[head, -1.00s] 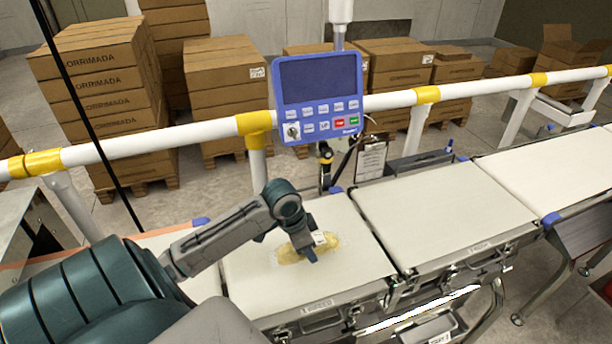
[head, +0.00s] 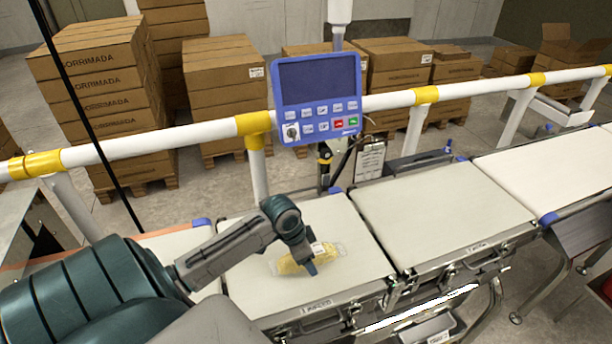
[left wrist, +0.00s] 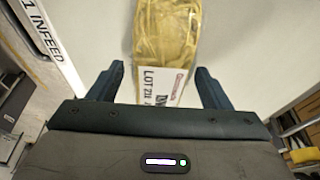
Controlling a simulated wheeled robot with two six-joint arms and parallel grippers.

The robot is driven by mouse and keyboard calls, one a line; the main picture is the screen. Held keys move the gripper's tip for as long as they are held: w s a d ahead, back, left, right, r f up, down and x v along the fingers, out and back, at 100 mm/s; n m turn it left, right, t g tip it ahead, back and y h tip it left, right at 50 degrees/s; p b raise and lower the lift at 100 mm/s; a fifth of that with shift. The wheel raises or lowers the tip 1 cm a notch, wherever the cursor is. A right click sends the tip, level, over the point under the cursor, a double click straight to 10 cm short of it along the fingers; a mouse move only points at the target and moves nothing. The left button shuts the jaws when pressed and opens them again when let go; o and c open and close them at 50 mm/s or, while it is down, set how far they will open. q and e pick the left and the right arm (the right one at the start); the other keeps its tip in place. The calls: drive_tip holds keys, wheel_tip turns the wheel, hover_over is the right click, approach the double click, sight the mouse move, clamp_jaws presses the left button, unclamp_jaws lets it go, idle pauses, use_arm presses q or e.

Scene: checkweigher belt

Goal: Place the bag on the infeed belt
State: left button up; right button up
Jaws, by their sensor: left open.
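The bag (head: 290,264) is clear with yellow contents and a white label, and it lies on the white infeed belt (head: 255,283). My left gripper (head: 312,268) is just over the bag's right part and hides some of it. In the left wrist view the bag (left wrist: 167,38) runs up from between the open fingers of my left gripper (left wrist: 160,88), with its printed label (left wrist: 160,84) between the fingertips. The fingers stand apart on either side, and I see no grip on the bag. The belt's edge carries an infeed sign (left wrist: 42,32). My right gripper is not in view.
A blue control panel (head: 318,97) hangs behind the belt, in front of a white and yellow rail (head: 190,137). A second belt (head: 440,215) adjoins on the right. Stacked cartons (head: 225,85) stand behind the rail. The infeed belt is bare around the bag.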

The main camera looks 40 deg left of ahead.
use_arm(q)
drive_tip(key=shift+r, duration=0.1)
drive_tip(key=b+v, duration=0.1)
drive_tip(key=v, duration=0.9)
drive_tip(key=shift+a+r+b, duration=0.1)
drive_tip(key=shift+r+b, duration=0.1)
drive_tip(key=shift+b, duration=0.2)
drive_tip(key=shift+v, duration=0.85)
idle(0.3)
